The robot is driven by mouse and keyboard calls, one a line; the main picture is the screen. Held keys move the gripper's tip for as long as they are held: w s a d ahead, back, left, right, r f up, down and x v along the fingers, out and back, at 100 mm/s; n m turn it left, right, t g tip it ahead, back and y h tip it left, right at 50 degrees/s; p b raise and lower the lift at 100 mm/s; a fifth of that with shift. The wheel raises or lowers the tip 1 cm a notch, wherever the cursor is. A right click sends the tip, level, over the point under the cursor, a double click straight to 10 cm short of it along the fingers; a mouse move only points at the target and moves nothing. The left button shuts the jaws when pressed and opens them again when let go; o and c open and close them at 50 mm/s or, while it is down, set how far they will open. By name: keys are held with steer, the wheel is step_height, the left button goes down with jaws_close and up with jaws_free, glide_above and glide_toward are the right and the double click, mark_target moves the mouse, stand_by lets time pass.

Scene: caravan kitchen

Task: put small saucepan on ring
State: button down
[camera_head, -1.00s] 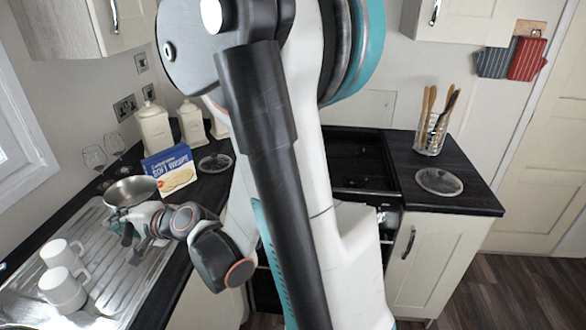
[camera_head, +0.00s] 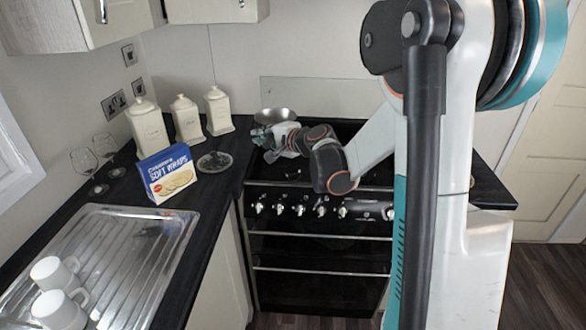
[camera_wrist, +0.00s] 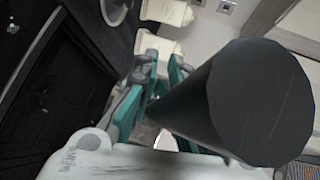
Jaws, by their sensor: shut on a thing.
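The small saucepan (camera_head: 276,115) is a silver metal pan, held up over the back left part of the dark cooker top (camera_head: 346,132). My gripper (camera_head: 268,138) is shut on its handle. In the wrist view the thick dark handle (camera_wrist: 258,105) sticks out towards the camera, between the teal fingers of my gripper (camera_wrist: 165,88). The pan's bowl is mostly hidden in the wrist view. The pan looks raised above the cooker top, but the exact gap cannot be told. Individual rings are hard to make out, and my arm hides the right side of the cooker.
A blue cracker box (camera_head: 169,173), a round mat (camera_head: 214,162) and cream canisters (camera_head: 187,118) stand on the counter left of the cooker. Wine glasses (camera_head: 84,163) stand further left. White mugs (camera_head: 58,308) sit on the draining board (camera_head: 130,255). A splashback (camera_head: 325,97) rises behind the cooker.

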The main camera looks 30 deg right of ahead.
steer(key=w+d+r, duration=0.1)
steer(key=d, duration=0.1)
steer(key=w+d, duration=0.1)
steer(key=d, duration=0.1)
steer(key=w+d+r, duration=0.1)
steer(key=d, duration=0.1)
steer(key=shift+w+d+r, duration=0.3)
steer(key=shift+w+d, duration=0.1)
steer(key=shift+w+d+f, duration=0.1)
steer(key=shift+d+f, duration=0.05)
steer(key=shift+d, duration=0.05)
step_height(320, 180, down, 19)
steer(key=b, duration=0.7)
steer(key=shift+f, duration=0.2)
steer(key=shift+f, duration=0.15)
steer(key=c, duration=1.6)
jaws_free()
steer(key=shift+o, duration=0.2)
